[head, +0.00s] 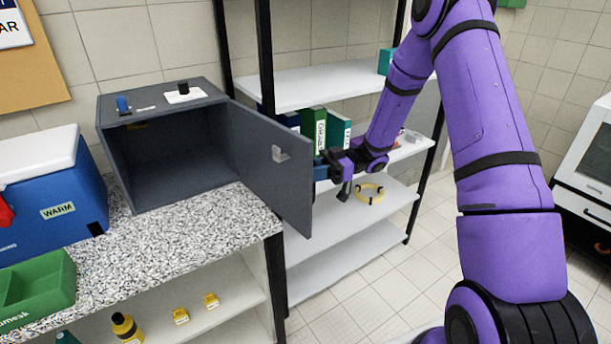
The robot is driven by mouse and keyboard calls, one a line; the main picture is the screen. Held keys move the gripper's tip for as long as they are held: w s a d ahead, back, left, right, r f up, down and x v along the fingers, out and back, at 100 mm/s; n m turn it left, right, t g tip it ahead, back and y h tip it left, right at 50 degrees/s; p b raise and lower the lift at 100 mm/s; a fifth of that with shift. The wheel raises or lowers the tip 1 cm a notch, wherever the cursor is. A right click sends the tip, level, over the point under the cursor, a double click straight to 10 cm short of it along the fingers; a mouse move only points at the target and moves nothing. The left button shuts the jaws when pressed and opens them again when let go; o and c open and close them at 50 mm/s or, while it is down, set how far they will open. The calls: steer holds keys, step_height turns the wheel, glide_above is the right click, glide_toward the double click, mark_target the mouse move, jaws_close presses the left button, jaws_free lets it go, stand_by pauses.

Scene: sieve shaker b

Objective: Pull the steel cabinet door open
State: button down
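The grey steel cabinet (122,165) stands on the speckled counter at the left. Its door (262,165) is swung wide open on the right side, and the dark inside shows and looks mostly empty. A small light latch piece (280,153) is on the door's inner face. My gripper (326,166) is just beyond the door's free edge, on its outer side. The door hides the fingertips and any handle there, so I cannot tell whether the fingers are closed on something.
A blue cooler (50,215) and a green tray (35,290) stand left of the cabinet on the counter (165,260). Shelves with binders (313,127) and a yellow ring (369,193) stand behind my gripper. Tiled floor is clear at the lower middle.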

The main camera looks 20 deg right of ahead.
steer(key=shift+w+d, duration=0.25)
steer(key=shift+d, duration=0.05)
steer(key=c, duration=1)
jaws_free()
steer(key=d, duration=1)
steer(key=shift+w+d, duration=0.25)
steer(key=shift+d, duration=0.1)
steer(key=shift+w, duration=0.1)
